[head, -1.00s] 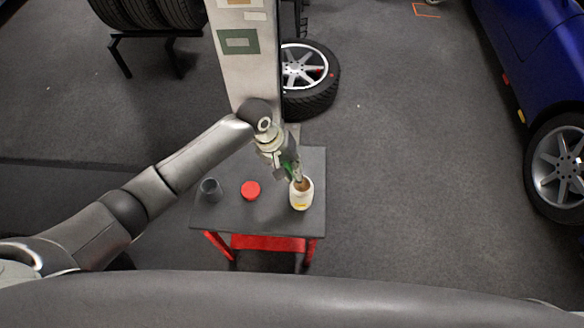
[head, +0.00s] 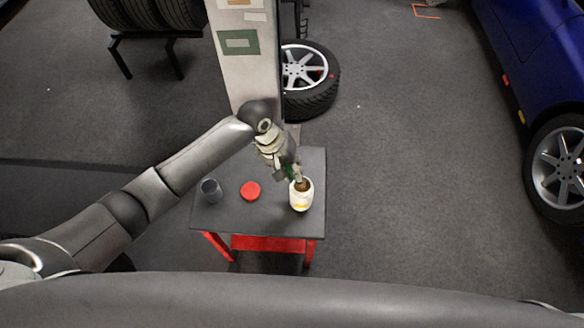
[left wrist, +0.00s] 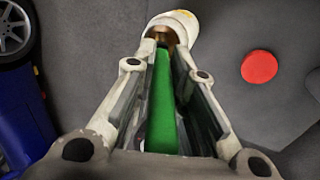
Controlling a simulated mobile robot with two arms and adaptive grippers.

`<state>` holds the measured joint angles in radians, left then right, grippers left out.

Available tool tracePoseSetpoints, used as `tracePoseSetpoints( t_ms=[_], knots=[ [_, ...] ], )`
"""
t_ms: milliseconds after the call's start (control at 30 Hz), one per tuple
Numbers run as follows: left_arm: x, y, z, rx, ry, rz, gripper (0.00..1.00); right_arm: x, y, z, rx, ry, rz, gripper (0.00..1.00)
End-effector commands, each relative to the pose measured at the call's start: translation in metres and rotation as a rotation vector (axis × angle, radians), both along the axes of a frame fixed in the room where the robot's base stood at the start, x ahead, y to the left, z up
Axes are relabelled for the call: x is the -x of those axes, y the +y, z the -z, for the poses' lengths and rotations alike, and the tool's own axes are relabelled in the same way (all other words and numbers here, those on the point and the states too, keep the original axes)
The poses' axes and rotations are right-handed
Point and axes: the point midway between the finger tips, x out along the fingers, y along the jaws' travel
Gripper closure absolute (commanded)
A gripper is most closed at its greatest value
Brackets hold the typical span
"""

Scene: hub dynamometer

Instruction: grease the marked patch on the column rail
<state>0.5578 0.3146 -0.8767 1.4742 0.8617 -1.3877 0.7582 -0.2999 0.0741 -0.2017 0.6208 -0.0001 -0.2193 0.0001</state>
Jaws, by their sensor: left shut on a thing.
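My left gripper (head: 288,168) is shut on the green handle (left wrist: 163,105) of a brush-like tool. The tool's far end reaches into the mouth of a white jar (head: 301,202) with a yellow mark, which stands upright on the cart; the tip is hidden inside. The jar also shows at the top of the left wrist view (left wrist: 181,24), with brown inside its mouth. A green-framed patch (head: 239,42) is on the pale column rail (head: 250,80) behind the cart. My right gripper is not in view.
A red lid (head: 250,191) and a small grey cup (head: 211,190) stand on the dark cart top (head: 240,217), left of the jar. A wheel (head: 308,80) lies beside the column. A tyre rack (head: 150,38) is at back left, a blue car (head: 530,60) at right.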

Motion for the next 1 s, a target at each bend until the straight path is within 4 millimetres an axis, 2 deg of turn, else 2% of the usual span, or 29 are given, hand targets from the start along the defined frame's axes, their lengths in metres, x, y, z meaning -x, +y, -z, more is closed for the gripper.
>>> tracePoseSetpoints(
  t_ms=[1000],
  knots=[
    [-0.0001, -0.0001, 0.0074, 0.000, 0.000, 0.000, 1.00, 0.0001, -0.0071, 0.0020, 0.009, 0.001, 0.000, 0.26]
  ],
)
